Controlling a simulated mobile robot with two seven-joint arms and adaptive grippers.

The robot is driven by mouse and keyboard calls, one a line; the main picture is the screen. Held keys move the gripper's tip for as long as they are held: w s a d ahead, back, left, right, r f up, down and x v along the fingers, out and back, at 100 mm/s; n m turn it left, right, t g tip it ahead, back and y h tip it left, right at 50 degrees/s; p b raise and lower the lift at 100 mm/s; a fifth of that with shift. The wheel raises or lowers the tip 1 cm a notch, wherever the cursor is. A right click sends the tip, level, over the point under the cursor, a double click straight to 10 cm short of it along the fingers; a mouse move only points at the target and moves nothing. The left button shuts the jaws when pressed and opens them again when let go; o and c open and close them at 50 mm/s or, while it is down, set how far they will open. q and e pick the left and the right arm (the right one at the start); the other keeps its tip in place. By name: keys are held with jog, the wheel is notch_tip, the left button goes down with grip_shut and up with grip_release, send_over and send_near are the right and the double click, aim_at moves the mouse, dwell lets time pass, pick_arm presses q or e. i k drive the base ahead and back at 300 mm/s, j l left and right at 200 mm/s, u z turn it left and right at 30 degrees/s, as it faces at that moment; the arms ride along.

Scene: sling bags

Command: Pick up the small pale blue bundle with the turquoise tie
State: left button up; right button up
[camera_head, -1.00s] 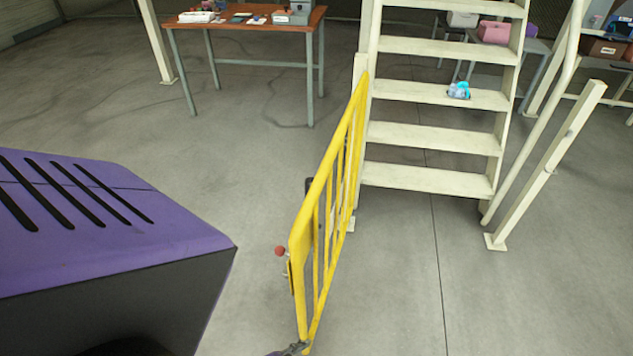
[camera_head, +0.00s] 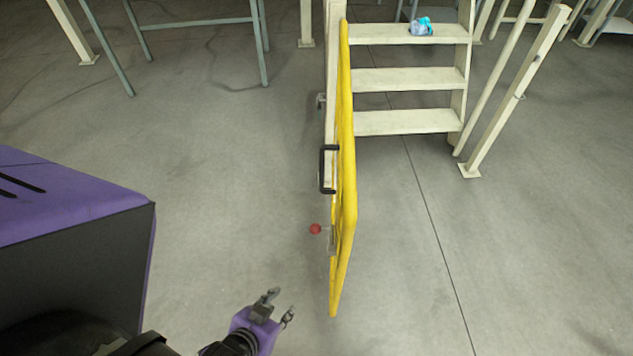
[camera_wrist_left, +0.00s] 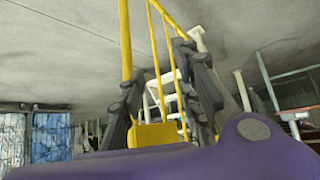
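The small pale blue bundle with a turquoise tie (camera_head: 421,27) rests on a cream stair step (camera_head: 372,34) near the top of the head view. My left gripper (camera_head: 279,304) is low in the head view, well in front of the stairs and left of the yellow gate (camera_head: 346,190). Its two fingers are spread with nothing between them. The left wrist view also shows the fingers apart (camera_wrist_left: 163,100), with yellow bars of the gate beyond them. The bundle cannot be made out in the wrist view. My right gripper is not in view.
The gate stands nearly edge-on in front of the stairs' left side, with a black handle (camera_head: 328,169) and a red knob (camera_head: 315,229). A cream rail post (camera_head: 515,92) stands to the right. The floor right of the gate is clear.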

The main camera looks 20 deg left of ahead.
aim_at(418, 26)
jog(key=k+j, duration=0.1)
jog(key=j, duration=0.55)
jog(key=k+j, duration=0.1)
jog(key=j, duration=0.55)
jog(key=l, duration=0.9)
jog(key=i+l, duration=0.1)
jog(key=l, duration=0.25)
jog(key=i+l, duration=0.1)
jog(key=l, duration=0.3)
jog(key=i+l, duration=0.15)
jog(key=l, duration=0.2)
jog(key=i+l, duration=0.8)
jog(key=l, duration=0.15)
jog(key=i+j, duration=0.1)
jog(key=i, duration=0.35)
jog(key=i+j, duration=0.1)
jog(key=i, duration=0.4)
jog(key=i+j+z, duration=0.1)
jog(key=i, duration=0.35)
jog(key=i+j, duration=0.9)
jog(key=i, duration=0.15)
